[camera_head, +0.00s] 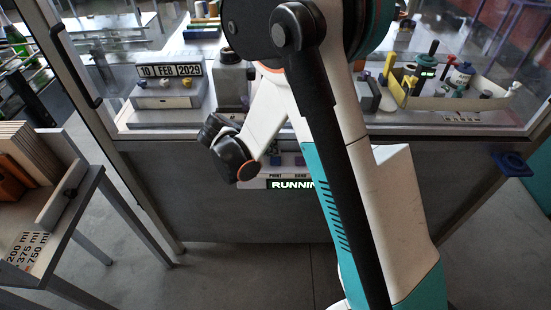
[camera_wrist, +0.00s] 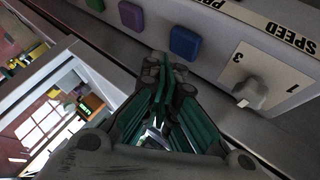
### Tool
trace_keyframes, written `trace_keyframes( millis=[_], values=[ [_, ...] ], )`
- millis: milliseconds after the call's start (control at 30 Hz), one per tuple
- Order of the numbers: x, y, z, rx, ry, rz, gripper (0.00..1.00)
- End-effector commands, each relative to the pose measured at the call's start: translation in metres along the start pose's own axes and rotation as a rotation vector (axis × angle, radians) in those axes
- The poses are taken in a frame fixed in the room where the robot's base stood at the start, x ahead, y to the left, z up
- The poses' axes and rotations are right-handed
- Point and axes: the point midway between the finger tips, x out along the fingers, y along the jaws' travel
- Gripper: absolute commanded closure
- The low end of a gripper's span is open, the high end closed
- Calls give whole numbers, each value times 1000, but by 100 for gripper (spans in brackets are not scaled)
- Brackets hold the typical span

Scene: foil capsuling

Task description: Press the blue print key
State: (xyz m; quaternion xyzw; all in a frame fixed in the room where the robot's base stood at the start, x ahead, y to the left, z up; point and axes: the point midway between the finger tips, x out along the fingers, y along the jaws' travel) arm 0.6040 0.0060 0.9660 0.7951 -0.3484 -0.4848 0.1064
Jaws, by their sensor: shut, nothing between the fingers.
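The blue key (camera_wrist: 185,42) is a rounded square button on the grey panel, at the top middle of the wrist view. A purple key (camera_wrist: 130,14) sits to its left and a green key (camera_wrist: 95,4) is cut by the top edge. My gripper (camera_wrist: 160,62) is shut and empty, its fingertips just below and left of the blue key. I cannot tell whether they touch it. In the head view my wrist is in front of the panel, and my arm hides part of the key row. The fingertips are not clear there.
A speed knob (camera_wrist: 248,95) stands right of the blue key. A lit display (camera_head: 292,184) reads RUNNING, partly behind my arm. A date block (camera_head: 170,70) reads 10 FEB 2029. Bottles and tools (camera_head: 440,80) stand at the right of the bench; a side table (camera_head: 50,200) is at left.

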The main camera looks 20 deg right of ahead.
Motion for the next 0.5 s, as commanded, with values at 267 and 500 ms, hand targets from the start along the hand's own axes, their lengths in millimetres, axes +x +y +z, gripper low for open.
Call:
trace_keyframes(
  millis=[267,500],
  values=[
    [0,0,0,0,0,0,100],
    [-10,7,-7,0,0,0,100]
  ],
)
